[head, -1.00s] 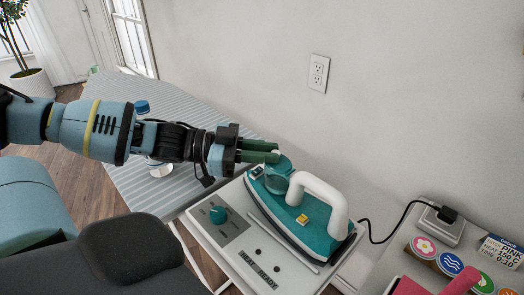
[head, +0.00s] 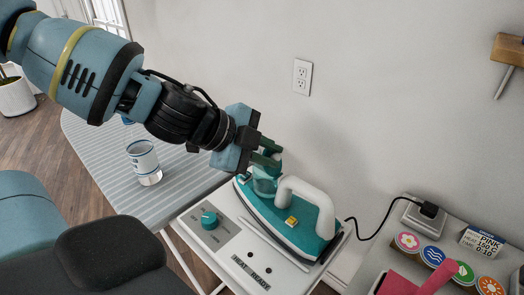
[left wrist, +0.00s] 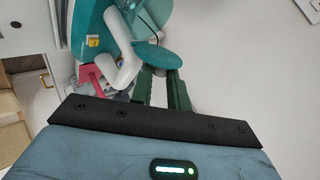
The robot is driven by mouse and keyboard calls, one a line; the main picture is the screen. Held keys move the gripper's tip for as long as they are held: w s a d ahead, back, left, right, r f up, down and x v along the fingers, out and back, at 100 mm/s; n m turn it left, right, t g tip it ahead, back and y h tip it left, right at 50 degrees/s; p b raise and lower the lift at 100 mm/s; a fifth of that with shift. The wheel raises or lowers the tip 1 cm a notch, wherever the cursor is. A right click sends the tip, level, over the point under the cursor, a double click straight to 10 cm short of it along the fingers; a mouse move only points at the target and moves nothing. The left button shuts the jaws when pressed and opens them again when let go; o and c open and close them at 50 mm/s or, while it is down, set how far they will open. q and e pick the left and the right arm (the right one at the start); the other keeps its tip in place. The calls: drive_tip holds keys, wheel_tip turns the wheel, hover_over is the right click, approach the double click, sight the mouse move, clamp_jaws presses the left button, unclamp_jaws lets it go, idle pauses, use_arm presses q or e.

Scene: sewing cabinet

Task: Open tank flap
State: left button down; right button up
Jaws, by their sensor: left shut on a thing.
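The teal iron (head: 312,235) with a white handle lies on a white control panel (head: 205,238). Its clear teal water tank (head: 265,183) is at the iron's far left end. My left gripper (head: 267,153) comes down from the upper left, its green fingers at the top of the tank. It is shut on the tank flap, a rounded teal piece that shows at the fingertips in the left wrist view (left wrist: 160,57). The flap looks raised from the tank; the fingers partly hide it in the head view. My right gripper is not in view.
A striped ironing board (head: 95,155) holds a cup (head: 143,160) at the left. A cord runs from the iron to a plug (head: 430,210). Colourful round badges (head: 434,257) and a pink piece (head: 425,280) lie at the right. The wall stands close behind.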

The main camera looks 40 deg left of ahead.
use_arm(q)
drive_tip(key=shift+s+d+m+y, duration=0.15)
drive_tip(key=shift+d+m+y, duration=0.95)
drive_tip(key=shift+y, duration=0.6)
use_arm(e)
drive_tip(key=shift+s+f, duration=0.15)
use_arm(q)
drive_tip(key=shift+d, duration=0.15)
drive_tip(key=c, duration=1.4)
unclamp_jaws()
drive_tip(key=shift+o, duration=0.2)
